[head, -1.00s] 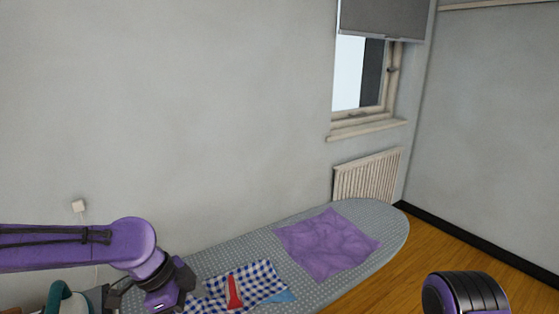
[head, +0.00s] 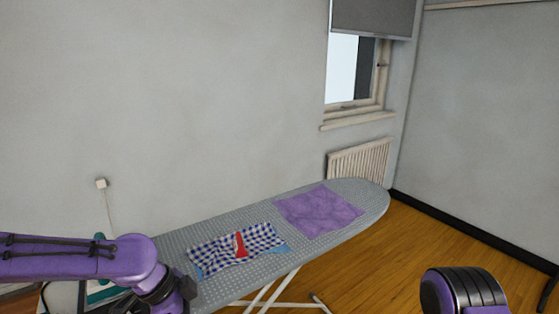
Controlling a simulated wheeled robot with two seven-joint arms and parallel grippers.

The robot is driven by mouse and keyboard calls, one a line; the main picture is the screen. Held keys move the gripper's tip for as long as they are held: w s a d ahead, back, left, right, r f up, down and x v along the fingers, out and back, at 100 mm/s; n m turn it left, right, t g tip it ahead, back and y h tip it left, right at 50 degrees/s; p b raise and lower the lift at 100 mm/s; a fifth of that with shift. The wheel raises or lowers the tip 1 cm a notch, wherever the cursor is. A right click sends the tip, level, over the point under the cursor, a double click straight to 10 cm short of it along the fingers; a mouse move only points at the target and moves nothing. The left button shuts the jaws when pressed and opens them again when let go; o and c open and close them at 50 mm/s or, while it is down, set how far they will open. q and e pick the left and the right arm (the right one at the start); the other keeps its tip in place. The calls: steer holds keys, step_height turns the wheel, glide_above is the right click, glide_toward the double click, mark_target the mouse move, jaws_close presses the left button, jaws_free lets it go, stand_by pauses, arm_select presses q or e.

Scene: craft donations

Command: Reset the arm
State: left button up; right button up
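My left arm (head: 90,258) comes in from the left, over the left end of the ironing board. Its wrist bends down and the gripper's fingers are below the picture's edge. Part of my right arm (head: 465,292) shows at the bottom right, in front of the wooden floor; its gripper is not in view. The grey dotted ironing board (head: 185,239) stands by the wall. A purple cloth (head: 318,210) lies flat near its right end. A blue-and-white checked cloth (head: 215,256) lies left of it, with a red and white item (head: 240,244) on top.
A teal and white object (head: 103,291), perhaps an iron, is partly hidden behind my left arm. White board legs (head: 265,297) stand below. A radiator (head: 360,161) sits under the window (head: 345,72). The wooden floor (head: 420,235) on the right is clear.

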arm_select(q)
steer(key=s+f+n+b, duration=0.15)
steer(key=f+n, duration=0.25)
steer(key=f, duration=0.4)
steer(key=s+a+f+n+t+y+p, duration=0.1)
steer(key=s+f+n, duration=0.25)
steer(key=f, duration=0.35)
steer(key=s+f+n+b, duration=0.15)
steer(key=f+n, duration=0.25)
steer(key=f, duration=0.4)
steer(key=s+a+f+n+y, duration=0.3)
steer(key=s+a, duration=0.3)
steer(key=s, duration=0.2)
steer(key=s+a+f+n+t+y, duration=0.1)
steer(key=s+a+f+n+y, duration=0.3)
steer(key=s+a+f+n, duration=0.1)
steer(key=s+a+n, duration=0.1)
steer(key=s, duration=0.1)
steer(key=shift+s+f+b, duration=0.15)
steer(key=shift+s+b, duration=0.15)
steer(key=shift+s, duration=0.1)
arm_select(e)
steer(key=f, duration=0.2)
steer(key=shift+w+f, duration=0.2)
steer(key=shift+f, duration=0.2)
